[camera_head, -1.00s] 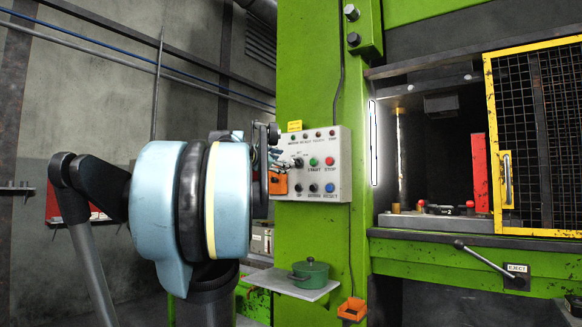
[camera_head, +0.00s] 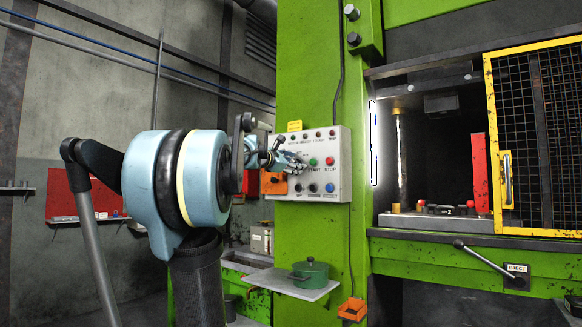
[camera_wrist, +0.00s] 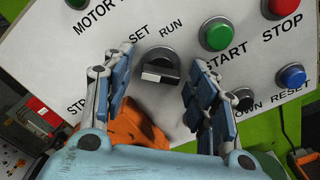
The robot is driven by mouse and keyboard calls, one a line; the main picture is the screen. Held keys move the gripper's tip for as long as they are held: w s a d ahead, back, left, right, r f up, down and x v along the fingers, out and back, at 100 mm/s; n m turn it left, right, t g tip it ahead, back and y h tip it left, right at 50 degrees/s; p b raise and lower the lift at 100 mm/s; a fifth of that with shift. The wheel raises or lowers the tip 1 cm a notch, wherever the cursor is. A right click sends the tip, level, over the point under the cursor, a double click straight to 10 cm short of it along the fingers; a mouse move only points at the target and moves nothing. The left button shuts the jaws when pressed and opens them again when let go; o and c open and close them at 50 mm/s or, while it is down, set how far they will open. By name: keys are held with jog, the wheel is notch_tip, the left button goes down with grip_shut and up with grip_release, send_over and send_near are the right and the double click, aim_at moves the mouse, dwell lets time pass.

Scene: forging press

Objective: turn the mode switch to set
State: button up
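The mode switch (camera_wrist: 160,68) is a dark round knob with a raised bar and a pale mark on the bar's left part in the wrist view. The labels SET (camera_wrist: 140,31) and RUN (camera_wrist: 171,27) are printed above it; a partly covered label starting STR is to its lower left. Which label the knob points at I cannot tell for sure. My gripper (camera_wrist: 158,95) is open, one blue-padded finger left of the knob and one right, both apart from it. In the head view my gripper (camera_head: 287,161) is at the panel and hides the switch.
The control panel (camera_head: 340,145) carries green START (camera_wrist: 218,34), red STOP (camera_wrist: 281,5) and blue RESET (camera_wrist: 292,76) buttons; a black button (camera_wrist: 243,99) is near the right finger. A shelf with a green pot (camera_head: 310,273) is below. An orange object (camera_wrist: 135,130) shows under the gripper.

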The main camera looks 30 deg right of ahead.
jog(key=c, duration=0.9)
jog(key=shift+m, duration=4.4)
jog(key=shift+f, duration=0.1)
jog(key=o, duration=1.1)
jog(key=shift+c, duration=0.2)
